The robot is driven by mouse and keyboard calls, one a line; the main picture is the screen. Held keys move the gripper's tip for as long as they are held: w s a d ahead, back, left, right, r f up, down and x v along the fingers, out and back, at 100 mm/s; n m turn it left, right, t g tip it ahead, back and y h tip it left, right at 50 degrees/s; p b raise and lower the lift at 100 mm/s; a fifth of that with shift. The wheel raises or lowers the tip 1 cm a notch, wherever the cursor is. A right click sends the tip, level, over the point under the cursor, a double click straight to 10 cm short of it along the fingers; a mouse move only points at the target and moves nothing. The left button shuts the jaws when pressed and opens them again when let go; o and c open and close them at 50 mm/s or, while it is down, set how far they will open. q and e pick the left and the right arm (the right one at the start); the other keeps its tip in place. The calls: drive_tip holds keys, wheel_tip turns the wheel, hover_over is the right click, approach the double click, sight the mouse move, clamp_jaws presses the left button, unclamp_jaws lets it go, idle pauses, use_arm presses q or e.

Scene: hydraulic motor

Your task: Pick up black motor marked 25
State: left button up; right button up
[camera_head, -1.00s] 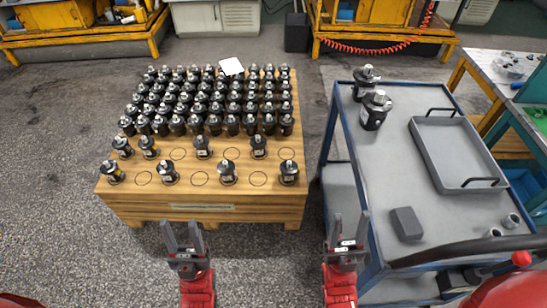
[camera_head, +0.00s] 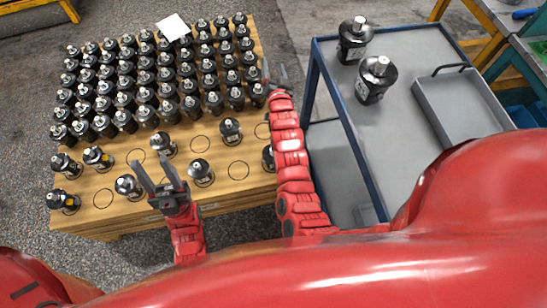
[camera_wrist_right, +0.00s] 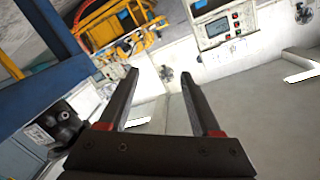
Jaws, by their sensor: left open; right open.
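Many black motors with silver shafts, such as one in the front row (camera_head: 129,187), stand upright on a wooden pallet (camera_head: 150,222). I cannot read which is marked 25. Two more black motors stand on the grey cart, one further back (camera_head: 354,40) and one nearer (camera_head: 375,79). My left gripper (camera_head: 150,164) is open and empty over the pallet's front edge. My right gripper (camera_head: 275,76) is open beside the pallet's right edge, near the end of the dense rows. In the right wrist view its fingers (camera_wrist_right: 160,85) are apart and empty, with a black labelled part (camera_wrist_right: 58,125) at the left.
The grey cart (camera_head: 425,52) stands right of the pallet and holds a grey tray (camera_head: 465,105). My right arm lies over the gap between pallet and cart and hides a motor partly. A white sheet (camera_head: 174,27) lies on the back rows. Empty marked circles show at the front.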

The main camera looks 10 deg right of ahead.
wheel_tip(320, 180, down, 7)
drive_tip(key=w+m+g, duration=0.1)
drive_tip(key=m+g, duration=0.1)
drive_tip(key=g, duration=0.3)
drive_tip(key=s+a+f+m+g+y+b, duration=0.1)
drive_tip(key=s+a+f+m+g+b, duration=0.1)
drive_tip(key=s+g, duration=0.45)
drive_tip(key=s+a+f+m+g+y+b, duration=0.1)
drive_tip(key=s+a+m+g, duration=0.15)
drive_tip(key=s+g, duration=0.4)
drive_tip(key=shift+t, duration=0.5)
drive_tip(key=f+b, duration=0.1)
drive_tip(key=f, duration=0.2)
drive_tip(key=s+f+b, duration=0.1)
drive_tip(key=f, duration=0.3)
drive_tip(key=s+d+f+b, duration=0.1)
drive_tip(key=f, duration=0.2)
drive_tip(key=shift+f, duration=0.35)
drive_tip(key=shift+d+f, duration=0.1)
drive_tip(key=shift+f, duration=3.1)
drive_tip(key=shift+w, duration=0.1)
clamp_jaws()
